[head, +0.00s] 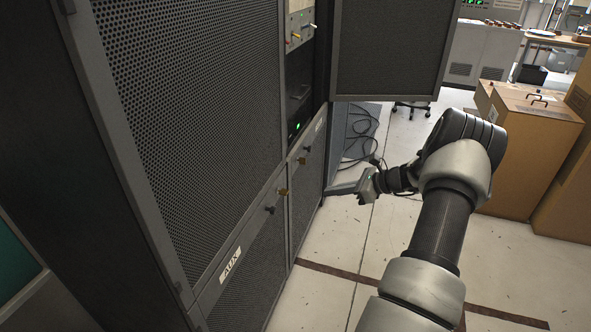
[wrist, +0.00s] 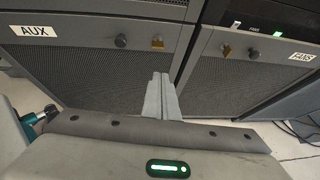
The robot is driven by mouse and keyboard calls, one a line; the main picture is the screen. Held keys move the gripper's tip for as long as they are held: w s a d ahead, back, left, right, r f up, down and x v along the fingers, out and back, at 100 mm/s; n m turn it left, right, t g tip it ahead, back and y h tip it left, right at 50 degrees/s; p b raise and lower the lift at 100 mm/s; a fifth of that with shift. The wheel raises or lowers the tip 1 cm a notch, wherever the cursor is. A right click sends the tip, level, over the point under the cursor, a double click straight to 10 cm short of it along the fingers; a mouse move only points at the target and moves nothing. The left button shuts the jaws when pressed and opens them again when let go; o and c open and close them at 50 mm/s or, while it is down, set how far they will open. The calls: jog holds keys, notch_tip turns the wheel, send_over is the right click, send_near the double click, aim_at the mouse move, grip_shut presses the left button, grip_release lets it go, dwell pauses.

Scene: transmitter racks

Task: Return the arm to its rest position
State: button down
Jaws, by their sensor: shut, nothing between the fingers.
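My gripper (head: 341,190) is shut and empty at the end of my arm in the head view. It points left toward the lower cabinet doors and appears apart from them. In the wrist view my gripper's fingers (wrist: 161,97) are together and point at the seam between the AUX door (wrist: 82,75) and the FANS door (wrist: 245,75). My arm reaches up from the bottom right of the head view and bends at the elbow.
A perforated rack door (head: 385,45) stands open above and behind my gripper. Cardboard boxes (head: 525,150) stand right of my arm. Black cables (head: 362,130) lie on the floor by the racks. The tiled floor (head: 330,240) around and below my gripper is clear.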

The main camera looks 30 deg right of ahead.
jog(key=s+a+r+n+g+h, duration=0.1)
jog(key=s+a+r+n+g, duration=0.25)
jog(key=a+r+n, duration=0.55)
jog(key=s+a+r+n+g+h, duration=0.2)
jog(key=s+a+r+n+g, duration=0.3)
jog(key=a+r, duration=0.75)
jog(key=s+a+r+n+t+h, duration=0.25)
jog(key=s+a+r+n, duration=0.25)
jog(key=s+a+n, duration=0.55)
jog(key=s+r+n+t+h, duration=0.15)
jog(key=s+n, duration=0.25)
jog(key=s, duration=0.6)
notch_tip(320, 180, up, 19)
jog(key=p, duration=2)
jog(key=shift+s+d+r+t, duration=0.15)
jog(key=shift+s+d+t, duration=0.05)
jog(key=shift+d+t, duration=0.2)
